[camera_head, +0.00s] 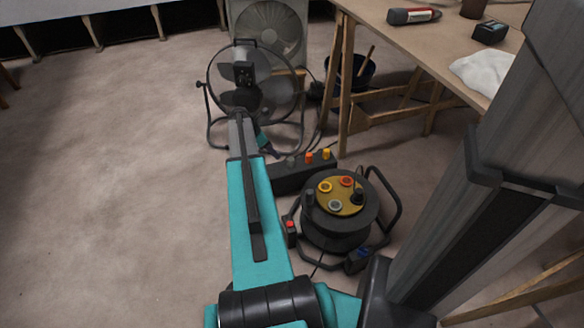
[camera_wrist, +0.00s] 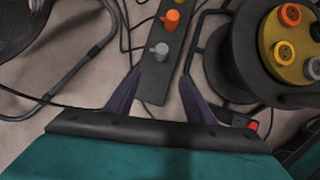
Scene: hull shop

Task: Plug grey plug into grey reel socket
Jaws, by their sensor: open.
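The grey plug (camera_wrist: 161,49) stands on a dark power strip (camera_wrist: 152,78), ahead of my gripper in the wrist view. It is small and dark in the head view (camera_head: 291,160). My gripper (camera_wrist: 161,86) is open, its two dark fingers spread to either side of the strip's near end, with nothing between them at the tips. In the head view it is mostly hidden behind my arm. The grey reel socket (camera_head: 335,205) is a grey ring on the yellow disc of the cable reel (camera_head: 338,225), right of the strip; it also shows at the wrist view's right edge (camera_wrist: 314,67).
Orange (camera_head: 309,157) and yellow-orange (camera_head: 326,154) plugs stand farther along the strip. A fan (camera_head: 243,88) stands behind my gripper, and a wooden workbench (camera_head: 455,45) at upper right. Loose cables lie around. The left floor is clear.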

